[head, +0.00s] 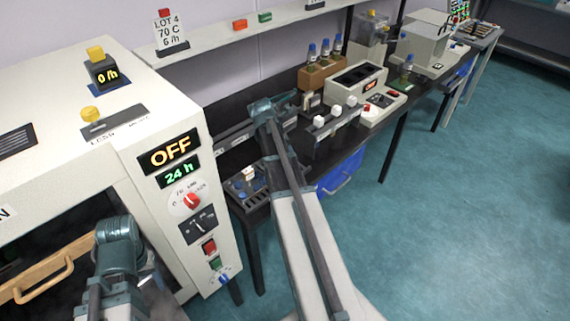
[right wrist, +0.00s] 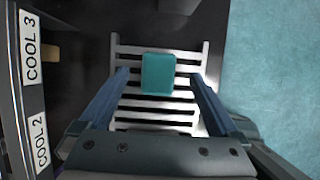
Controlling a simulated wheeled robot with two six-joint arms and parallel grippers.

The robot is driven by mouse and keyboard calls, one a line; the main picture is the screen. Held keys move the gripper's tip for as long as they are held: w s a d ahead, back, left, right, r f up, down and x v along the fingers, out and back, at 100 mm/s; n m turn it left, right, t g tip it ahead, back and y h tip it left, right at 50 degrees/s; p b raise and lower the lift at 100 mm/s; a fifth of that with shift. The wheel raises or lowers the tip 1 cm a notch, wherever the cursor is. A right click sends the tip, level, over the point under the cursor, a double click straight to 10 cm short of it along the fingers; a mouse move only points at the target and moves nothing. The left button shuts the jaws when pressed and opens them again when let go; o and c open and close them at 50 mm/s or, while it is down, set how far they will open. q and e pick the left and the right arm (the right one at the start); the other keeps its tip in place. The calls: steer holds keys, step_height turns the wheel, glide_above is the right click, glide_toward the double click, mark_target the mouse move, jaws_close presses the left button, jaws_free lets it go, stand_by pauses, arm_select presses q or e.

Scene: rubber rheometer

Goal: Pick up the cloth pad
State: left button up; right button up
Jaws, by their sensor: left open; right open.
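The cloth pad appears to be the teal rounded rectangle (right wrist: 158,73) in the right wrist view. It lies flat on a pale slatted rack (right wrist: 190,126). My right gripper (right wrist: 160,76) is open, with one blue finger on each side of the pad and a gap to each. Nothing is held in it. In the head view my right arm reaches to the dark bench, and I cannot make out the pad there. My left gripper (head: 118,245) is open at the lower left, in front of the oven, away from the pad; its fingertips are hard to make out.
Labels COOL 3 (right wrist: 30,47) and COOL 2 (right wrist: 40,144) sit on a rail left of the rack. The white oven (head: 165,120) stands at the left. A bottle rack (head: 322,72) and a bench instrument (head: 365,95) stand farther along. Open floor (head: 470,200) lies right.

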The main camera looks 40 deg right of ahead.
steer(key=b+x, duration=0.2)
steer(key=x, duration=0.1)
steer(key=shift+w+f+b, duration=0.1)
steer(key=shift+f+b, duration=0.2)
steer(key=shift+f, duration=0.05)
steer(key=shift+r, duration=0.1)
jaws_close()
steer(key=shift+r, duration=0.15)
